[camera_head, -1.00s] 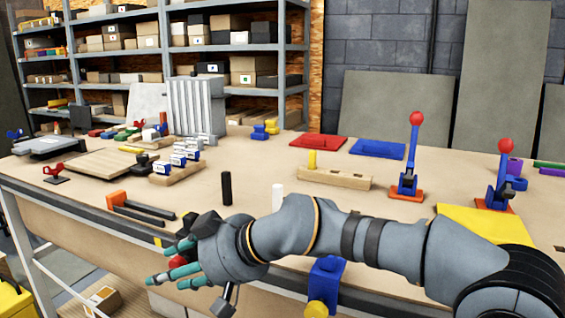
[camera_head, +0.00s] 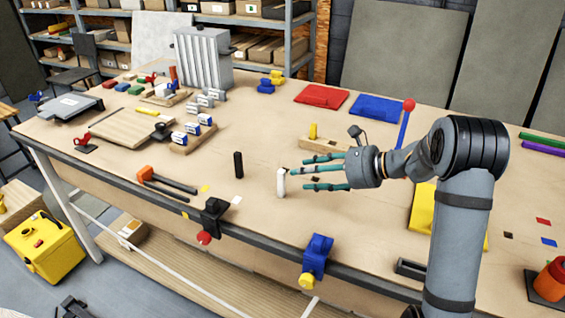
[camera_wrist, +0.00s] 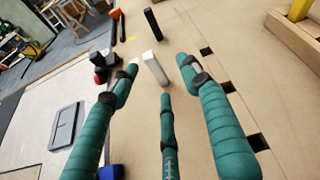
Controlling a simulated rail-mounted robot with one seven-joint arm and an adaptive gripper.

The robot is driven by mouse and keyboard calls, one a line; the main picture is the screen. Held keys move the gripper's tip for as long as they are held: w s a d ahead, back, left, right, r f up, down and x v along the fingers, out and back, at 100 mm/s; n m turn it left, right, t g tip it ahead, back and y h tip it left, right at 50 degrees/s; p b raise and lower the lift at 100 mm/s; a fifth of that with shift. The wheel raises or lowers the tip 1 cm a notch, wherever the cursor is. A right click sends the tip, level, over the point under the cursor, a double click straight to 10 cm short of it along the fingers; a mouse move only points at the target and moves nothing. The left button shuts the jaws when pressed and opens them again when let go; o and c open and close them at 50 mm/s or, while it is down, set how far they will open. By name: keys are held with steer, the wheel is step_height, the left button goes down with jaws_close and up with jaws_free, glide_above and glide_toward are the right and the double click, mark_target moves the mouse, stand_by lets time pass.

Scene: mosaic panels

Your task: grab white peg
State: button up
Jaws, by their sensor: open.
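The white peg (camera_head: 281,182) stands upright on the wooden workbench in the head view, near the front edge. It also shows in the wrist view (camera_wrist: 154,68), just beyond my fingertips. My gripper (camera_head: 315,172) has teal fingers spread open and pointing left at the peg. In the wrist view my open gripper (camera_wrist: 155,75) has two fingers to the sides and one lower in the middle, with the peg between the outer fingertips' directions. The fingers are empty. I cannot tell whether any fingertip touches the peg.
A black peg (camera_head: 238,164) stands upright left of the white one. A wooden block with a yellow peg (camera_head: 313,131) is behind my fingers. An orange-handled clamp (camera_head: 165,179) lies left. A black vise (camera_head: 212,216) and a blue one (camera_head: 317,257) sit on the front edge.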

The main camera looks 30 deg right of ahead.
mark_target(284, 180)
steer(key=s+m+p, duration=0.1)
steer(key=s+m, duration=0.1)
steer(key=m, duration=0.1)
steer(key=shift+s+a+f+m+y+p, duration=0.1)
steer(key=shift+s+a+m+y+p, duration=0.05)
steer(key=shift+s+m+y+p, duration=0.2)
steer(key=x, duration=0.4)
steer(key=shift+w+f+p, duration=0.15)
steer(key=shift+w+p, duration=0.15)
steer(key=shift+p, duration=0.05)
steer(key=p+x, duration=0.1)
steer(key=x, duration=0.1)
steer(key=p+x, duration=0.1)
steer(key=x, duration=0.1)
steer(key=shift+w+a, duration=0.1)
steer(key=shift+a, duration=0.1)
steer(key=shift+w+a, duration=0.25)
steer(key=shift+w, duration=0.15)
steer(key=shift+c, duration=1.1)
steer(key=c, duration=0.7)
steer(key=shift+c, duration=0.5)
